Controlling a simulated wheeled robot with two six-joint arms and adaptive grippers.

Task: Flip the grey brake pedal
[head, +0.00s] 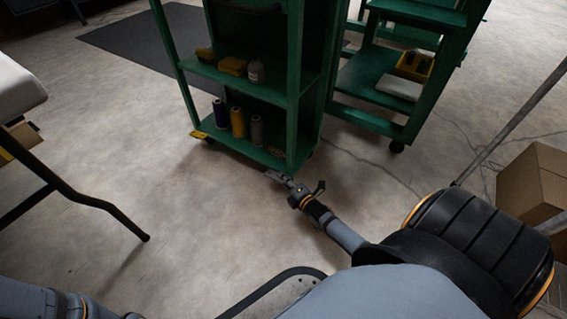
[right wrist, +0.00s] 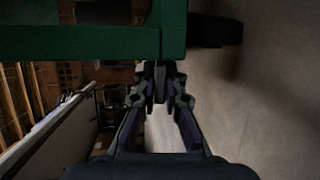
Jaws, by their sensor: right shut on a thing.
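The green shelf cart (head: 262,150) stands ahead of me. A small grey brake pedal (head: 274,175) sticks out low at its near bottom corner. My right gripper (head: 287,181) reaches down to it from the lower right and is shut on it. In the right wrist view, the fingers (right wrist: 160,78) close together just below the green frame (right wrist: 80,45), around a narrow dark piece that is hard to make out. The pedal's exact tilt is too small and dark to tell. My left gripper is not in view.
The cart holds several thread spools (head: 238,122) and yellow items (head: 233,66). A second green cart (head: 400,115) stands behind to the right. A cardboard box (head: 535,185) is at the right edge, and a black table leg (head: 95,203) at the left. Concrete floor between is clear.

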